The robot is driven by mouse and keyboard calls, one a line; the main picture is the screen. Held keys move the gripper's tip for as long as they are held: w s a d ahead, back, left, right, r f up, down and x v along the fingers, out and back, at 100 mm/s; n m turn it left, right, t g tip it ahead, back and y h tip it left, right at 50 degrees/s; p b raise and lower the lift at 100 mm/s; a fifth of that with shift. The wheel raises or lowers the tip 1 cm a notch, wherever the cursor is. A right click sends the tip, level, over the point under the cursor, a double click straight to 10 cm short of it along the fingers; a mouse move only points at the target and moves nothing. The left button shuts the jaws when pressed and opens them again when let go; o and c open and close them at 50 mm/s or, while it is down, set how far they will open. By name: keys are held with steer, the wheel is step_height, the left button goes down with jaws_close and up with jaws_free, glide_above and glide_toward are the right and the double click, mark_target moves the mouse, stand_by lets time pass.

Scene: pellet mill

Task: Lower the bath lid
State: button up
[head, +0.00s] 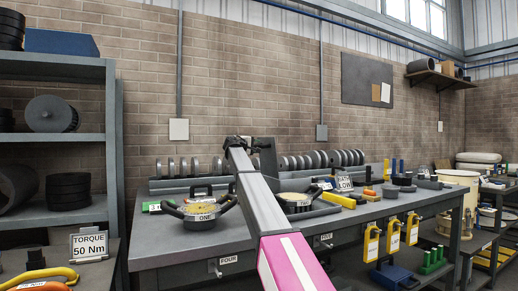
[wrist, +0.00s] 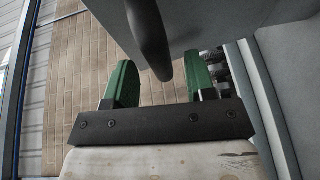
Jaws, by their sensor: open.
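In the wrist view my gripper (wrist: 159,64) has its two green fingers apart. A dark rounded bar (wrist: 150,38), which looks like a handle, comes down from the top edge and shows between the fingers, with visible gaps on both sides. Next to it is a plain grey panel (wrist: 215,22), which may be the bath lid; I cannot tell for sure. I see no contact between fingers and bar. In the head view my arm reaches toward the back of the bench, and its fingers cannot be made out. No bath lid is clearly recognisable there.
A grey bench (head: 160,250) holds a ring die labelled ONE (head: 203,212), another labelled TWO (head: 297,201), and a row of grey rollers (head: 325,159). A shelf rack (head: 112,140) stands at left, with a torque sign (head: 90,245). A brick wall closes the back.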

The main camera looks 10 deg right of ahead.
mark_target(257, 146)
steer(key=shift+x, duration=1.55)
jaws_close()
steer(key=shift+d, duration=0.1)
